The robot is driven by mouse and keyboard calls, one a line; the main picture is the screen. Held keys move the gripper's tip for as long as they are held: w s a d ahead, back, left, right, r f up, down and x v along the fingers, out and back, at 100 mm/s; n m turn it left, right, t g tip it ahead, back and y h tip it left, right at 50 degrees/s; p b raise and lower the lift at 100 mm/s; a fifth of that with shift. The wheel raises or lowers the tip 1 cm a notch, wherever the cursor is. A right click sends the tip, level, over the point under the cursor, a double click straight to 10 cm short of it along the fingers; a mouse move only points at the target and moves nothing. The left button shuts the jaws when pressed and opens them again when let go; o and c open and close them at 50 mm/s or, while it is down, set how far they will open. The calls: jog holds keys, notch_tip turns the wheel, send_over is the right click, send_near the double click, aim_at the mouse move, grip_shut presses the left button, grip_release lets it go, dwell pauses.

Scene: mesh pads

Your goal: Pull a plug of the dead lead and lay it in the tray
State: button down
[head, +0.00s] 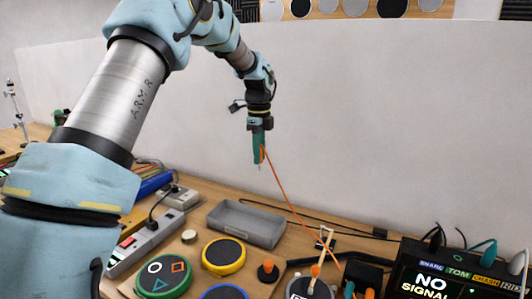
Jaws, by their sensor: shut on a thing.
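My gripper (258,159) is high above the table, in front of the white wall, pointing down. It is shut on an orange plug (262,153), mostly hidden by the fingers; a thin tip shows below. The orange lead (296,210) runs taut from the plug down to the right, toward a dark box near the screen. Its lower end is among the things there, and I cannot tell exactly where it ends. The grey tray (228,229) lies on the table, below and slightly left of the gripper, and looks empty.
Round pads, yellow-rimmed (243,259) and green-rimmed (188,271), lie in front of the tray. A power strip (143,246) stands to its left. A screen unit (428,284) reading NO SIGNAL, with plugged cables, stands at right. An orange-topped knob (268,268) sits near the pads.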

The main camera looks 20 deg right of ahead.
notch_tip(320, 180, down, 24)
jog(key=b, duration=1)
jog(key=shift+r, duration=0.1)
jog(key=c, duration=0.6)
grip_release()
jog(key=shift+c, duration=0.2)
notch_tip(320, 180, up, 11)
jog(key=b, duration=0.2)
